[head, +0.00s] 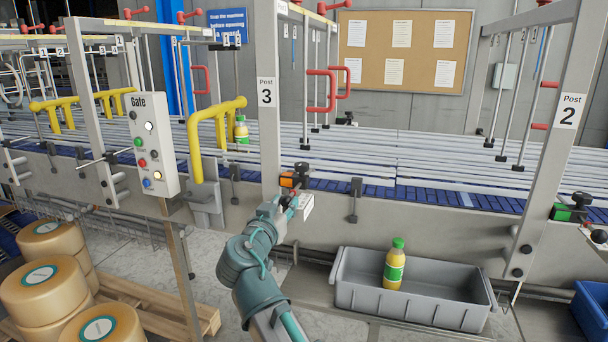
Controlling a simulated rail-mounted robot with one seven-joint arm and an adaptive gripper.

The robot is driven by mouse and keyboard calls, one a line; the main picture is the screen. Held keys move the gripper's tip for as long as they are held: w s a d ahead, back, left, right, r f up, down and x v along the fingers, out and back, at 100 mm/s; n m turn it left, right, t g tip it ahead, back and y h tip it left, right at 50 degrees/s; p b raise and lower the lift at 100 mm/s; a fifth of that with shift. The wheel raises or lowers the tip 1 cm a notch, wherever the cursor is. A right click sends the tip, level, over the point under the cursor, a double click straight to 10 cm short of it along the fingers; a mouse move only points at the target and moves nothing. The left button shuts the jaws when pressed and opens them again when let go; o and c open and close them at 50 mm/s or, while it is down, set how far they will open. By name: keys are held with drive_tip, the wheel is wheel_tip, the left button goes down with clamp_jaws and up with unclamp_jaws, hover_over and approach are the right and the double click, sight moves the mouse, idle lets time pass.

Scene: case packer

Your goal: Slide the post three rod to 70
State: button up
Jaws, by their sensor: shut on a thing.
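The post three upright (268,130) stands left of centre with its "Post 3" label. At its foot is an orange-fronted block (288,181) with a black lever (302,169) beside it. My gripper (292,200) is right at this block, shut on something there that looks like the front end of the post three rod. My wrist and fingers hide most of the rod and the grip itself. A small white plate (307,207) shows just right of the fingers. Any scale or reading is too small to make out.
A grey bin (414,301) with a yellow bottle (394,264) stands right of my arm. The gate control box (152,145) and yellow handle (213,135) are to the left. Post two (548,150) with its green block (562,213) is right. Cheese wheels (50,290) lie lower left.

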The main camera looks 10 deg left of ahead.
drive_tip(key=shift+w+b, duration=0.65)
drive_tip(key=shift+w, duration=0.6)
drive_tip(key=o, duration=0.9)
drive_tip(key=shift+s+f+b, duration=0.1)
drive_tip(key=shift+s+b, duration=0.25)
drive_tip(key=shift+s, duration=0.45)
drive_tip(key=shift+s+a+b, duration=0.15)
drive_tip(key=shift+s+b, duration=0.85)
drive_tip(key=shift+s, duration=1.75)
